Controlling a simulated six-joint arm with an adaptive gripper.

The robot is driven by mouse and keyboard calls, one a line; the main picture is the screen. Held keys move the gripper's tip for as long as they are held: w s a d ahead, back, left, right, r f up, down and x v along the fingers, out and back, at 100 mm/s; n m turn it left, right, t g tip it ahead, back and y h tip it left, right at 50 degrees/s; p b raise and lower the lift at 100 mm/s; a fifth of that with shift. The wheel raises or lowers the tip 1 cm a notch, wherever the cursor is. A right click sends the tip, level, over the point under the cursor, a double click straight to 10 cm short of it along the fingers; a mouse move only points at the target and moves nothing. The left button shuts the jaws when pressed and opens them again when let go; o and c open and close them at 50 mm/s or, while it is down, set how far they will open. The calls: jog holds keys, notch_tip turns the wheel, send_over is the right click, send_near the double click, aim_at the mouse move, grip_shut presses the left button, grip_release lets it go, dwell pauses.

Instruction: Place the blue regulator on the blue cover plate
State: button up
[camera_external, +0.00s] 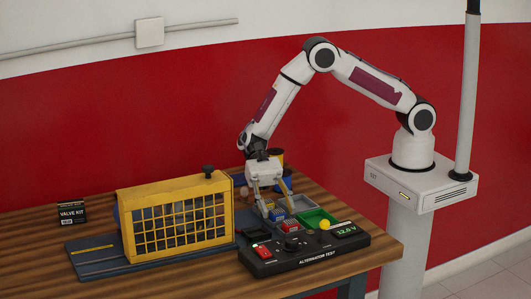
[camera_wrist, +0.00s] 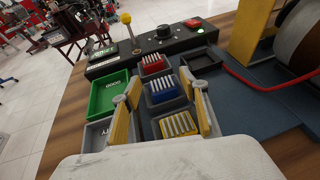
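My gripper (camera_external: 278,210) points down over the small parts trays, and its yellow fingers stand wide apart in the wrist view (camera_wrist: 160,84). The blue regulator (camera_wrist: 163,91), a finned block with pale fins, sits in the middle grey tray. It appears between my fingertips in the wrist view, and I see no contact. It also shows in the external view (camera_external: 277,215). A red finned block (camera_wrist: 154,65) sits in the tray beyond it and a yellow one (camera_wrist: 178,125) in the tray nearer my wrist. I cannot pick out a blue cover plate for certain.
A green bin (camera_wrist: 108,96) stands beside the trays. The black alternator test panel (camera_external: 305,253) with a yellow-knobbed lever (camera_external: 325,224) lies along one side. A yellow cage (camera_external: 178,220) stands to the left on a dark base. A valve kit box (camera_external: 72,212) is at far left.

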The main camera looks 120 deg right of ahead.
aim_at(268, 199)
jog(key=shift+f, duration=0.1)
jog(key=shift+f, duration=0.1)
jog(key=shift+r+v, duration=0.15)
jog(key=shift+v, duration=1.8)
jog(key=shift+r+v, duration=0.15)
jog(key=shift+v, duration=1.85)
jog(key=shift+w+a, duration=0.1)
jog(key=shift+w, duration=0.1)
